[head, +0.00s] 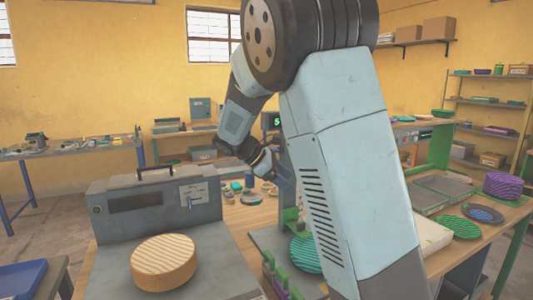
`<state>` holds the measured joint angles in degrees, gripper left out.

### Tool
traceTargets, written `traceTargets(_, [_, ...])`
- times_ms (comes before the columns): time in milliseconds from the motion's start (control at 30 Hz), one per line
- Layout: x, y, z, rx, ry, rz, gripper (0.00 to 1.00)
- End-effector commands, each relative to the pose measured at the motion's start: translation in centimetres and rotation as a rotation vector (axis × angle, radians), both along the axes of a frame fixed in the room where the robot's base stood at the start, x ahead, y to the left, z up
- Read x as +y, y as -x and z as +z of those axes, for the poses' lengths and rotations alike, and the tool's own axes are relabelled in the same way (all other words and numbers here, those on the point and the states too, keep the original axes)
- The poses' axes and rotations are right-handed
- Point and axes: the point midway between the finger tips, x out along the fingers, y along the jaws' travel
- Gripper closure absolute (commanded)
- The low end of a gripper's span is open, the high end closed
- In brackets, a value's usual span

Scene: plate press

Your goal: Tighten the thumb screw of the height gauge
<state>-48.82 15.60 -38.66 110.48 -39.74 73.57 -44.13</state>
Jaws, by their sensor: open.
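My gripper (272,168) is at the end of my arm in the middle of the head view, over the wooden bench. It is open, with its dark fingers pointing down and to the right. A dark box with a green lit digit (271,121) shows just behind it and looks like the display of the height gauge. The rest of the gauge is largely hidden behind my arm. I cannot make out the thumb screw, nor tell whether the fingers touch anything.
A grey press-like case (155,215) stands at the left with a striped tan disc (163,262) before it. A purple ribbed stack (502,186) is at the right. Small parts lie behind.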

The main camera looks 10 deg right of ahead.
Motion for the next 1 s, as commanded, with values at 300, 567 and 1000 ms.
traceTargets(300, [6.2,-5.0,1.7,0.134,0.347,0.181,0.34])
traceTargets(567, [12.7,-7.2,4.1,0.199,0.614,0.280,0.34])
traceTargets(1000, [15.0,-8.0,5.6,0.223,0.742,0.313,0.34])
